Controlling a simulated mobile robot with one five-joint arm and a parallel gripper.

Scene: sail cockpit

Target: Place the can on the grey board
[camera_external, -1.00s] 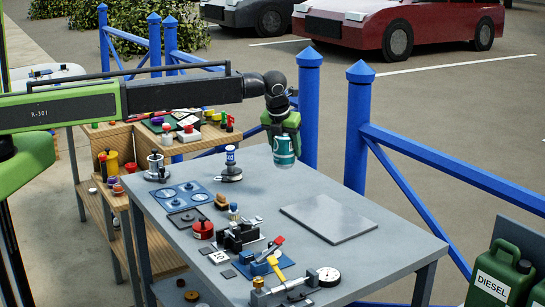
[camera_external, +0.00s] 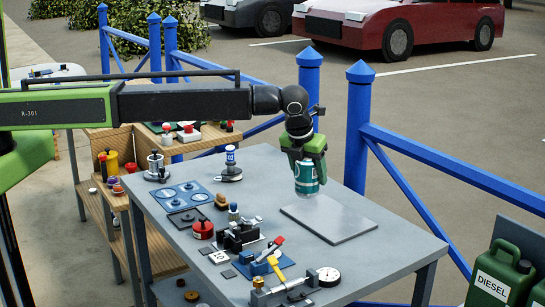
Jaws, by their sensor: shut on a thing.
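My gripper (camera_external: 305,160) is shut on a teal can (camera_external: 306,181) with a white band and a pale lower rim. The can hangs upright below the green fingers, over the far left part of the grey board (camera_external: 333,225). The board is a thin flat slab lying on the grey table, and its visible top is bare. The can's bottom looks close to the board's far left edge. I cannot tell whether it touches the board or is a little above it.
Left of the board, the table (camera_external: 390,242) holds a blue plate with round discs (camera_external: 182,193), a red round pot (camera_external: 203,229), a black fixture (camera_external: 238,236), and a yellow-handled tool (camera_external: 276,266). Blue fence posts (camera_external: 358,130) stand behind. Table space right of the board is clear.

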